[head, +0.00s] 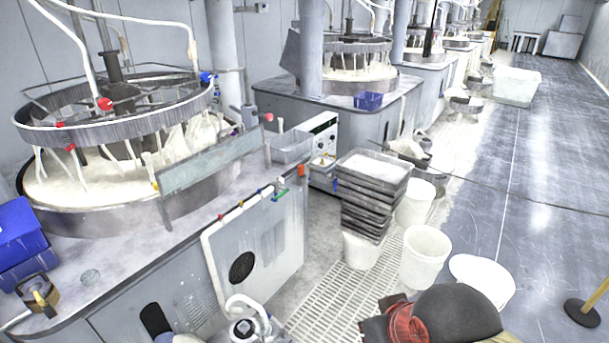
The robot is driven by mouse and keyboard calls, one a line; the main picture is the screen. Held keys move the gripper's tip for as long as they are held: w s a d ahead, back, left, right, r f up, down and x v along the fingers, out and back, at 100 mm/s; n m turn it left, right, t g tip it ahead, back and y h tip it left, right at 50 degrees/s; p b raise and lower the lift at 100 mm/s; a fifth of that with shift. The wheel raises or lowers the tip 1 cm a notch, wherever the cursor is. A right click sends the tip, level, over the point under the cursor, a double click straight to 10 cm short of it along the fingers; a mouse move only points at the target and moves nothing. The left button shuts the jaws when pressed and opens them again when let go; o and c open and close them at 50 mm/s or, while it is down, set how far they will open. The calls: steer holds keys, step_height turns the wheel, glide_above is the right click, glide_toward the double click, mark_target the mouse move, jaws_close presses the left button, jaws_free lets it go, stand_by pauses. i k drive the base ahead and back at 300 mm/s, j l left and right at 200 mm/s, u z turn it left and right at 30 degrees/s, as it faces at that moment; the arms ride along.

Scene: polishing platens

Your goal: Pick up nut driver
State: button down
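I cannot make out a nut driver with certainty. A small yellow-and-black handled item (45,302) lies at the front left of the near machine's grey top (115,275), against a brown, ring-like object (38,288). It is too small to tell whether it is the nut driver. My gripper is not recognisable in the head view.
Blue bins (22,240) stand behind the small item. A polishing machine (150,130) with a white slurry basin fills the left. Stacked grey trays (372,195) and white buckets (425,255) stand beside a floor grating (345,300). The right aisle (530,200) is mostly clear.

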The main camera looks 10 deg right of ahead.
mark_target(301, 169)
steer(key=z, duration=0.1)
steer(key=i+l, duration=0.1)
steer(key=l, duration=0.55)
steer(key=i+l+u, duration=0.1)
steer(key=l, duration=0.5)
steer(key=i+l, duration=0.1)
steer(key=l, duration=0.55)
steer(key=i+l+u, duration=0.1)
steer(key=i, duration=0.4)
steer(key=i+l, duration=0.3)
steer(key=i, duration=0.15)
steer(key=i+l+u, duration=0.15)
steer(key=i, duration=0.35)
steer(key=i+l, duration=0.3)
steer(key=i, duration=0.15)
steer(key=i+u, duration=0.1)
steer(key=i, duration=0.5)
